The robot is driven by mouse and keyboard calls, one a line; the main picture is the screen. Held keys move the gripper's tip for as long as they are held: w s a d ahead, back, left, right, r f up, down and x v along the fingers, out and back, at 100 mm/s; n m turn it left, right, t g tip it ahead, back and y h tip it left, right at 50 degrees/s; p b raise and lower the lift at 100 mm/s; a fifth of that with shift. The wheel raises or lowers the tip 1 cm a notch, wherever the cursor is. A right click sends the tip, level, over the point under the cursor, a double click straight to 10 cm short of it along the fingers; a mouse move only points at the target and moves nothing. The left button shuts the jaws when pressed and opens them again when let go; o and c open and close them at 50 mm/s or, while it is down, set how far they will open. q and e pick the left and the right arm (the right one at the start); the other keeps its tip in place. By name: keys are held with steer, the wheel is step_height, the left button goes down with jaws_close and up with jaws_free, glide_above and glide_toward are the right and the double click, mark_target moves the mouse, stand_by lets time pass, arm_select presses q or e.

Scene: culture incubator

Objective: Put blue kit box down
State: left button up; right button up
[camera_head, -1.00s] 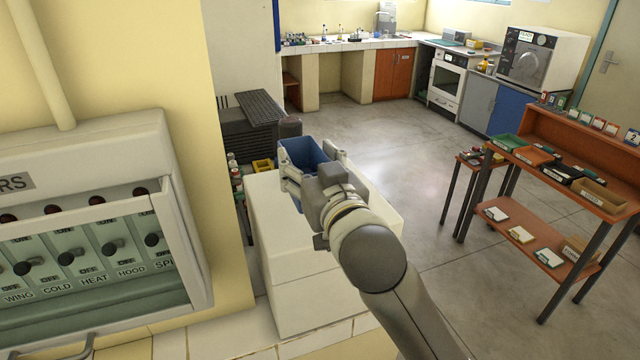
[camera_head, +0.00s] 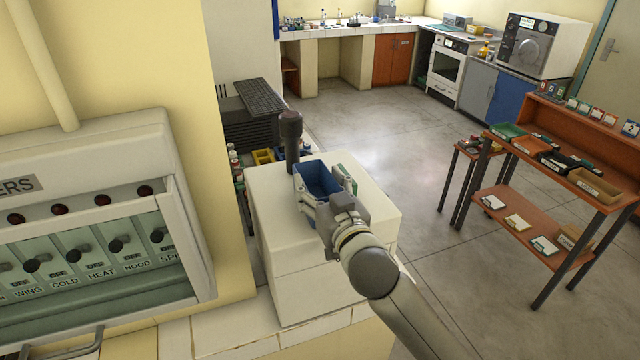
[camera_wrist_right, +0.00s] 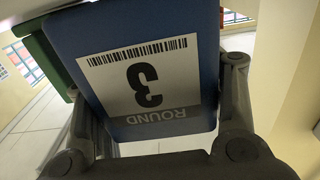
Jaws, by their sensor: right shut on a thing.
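The blue kit box (camera_head: 318,179) is an open-topped bin over the top of the white block (camera_head: 278,190). My right gripper (camera_head: 329,200) is shut on it, with a finger on either side. In the right wrist view the blue box (camera_wrist_right: 205,75) fills the middle between the fingers (camera_wrist_right: 160,110), and its white label reads "3" and "ROUND" under a barcode. I cannot tell whether its base touches the block. My left gripper is out of view.
A green item (camera_head: 346,173) is close beside the box on the right. A dark cylinder (camera_head: 291,135) stands behind it on the left. The switch panel (camera_head: 90,240) is at the left. An orange shelf (camera_head: 545,205) with bins stands right, across open floor.

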steer(key=shift+f, duration=0.15)
steer(key=o, duration=0.9)
steer(key=shift+o, duration=0.2)
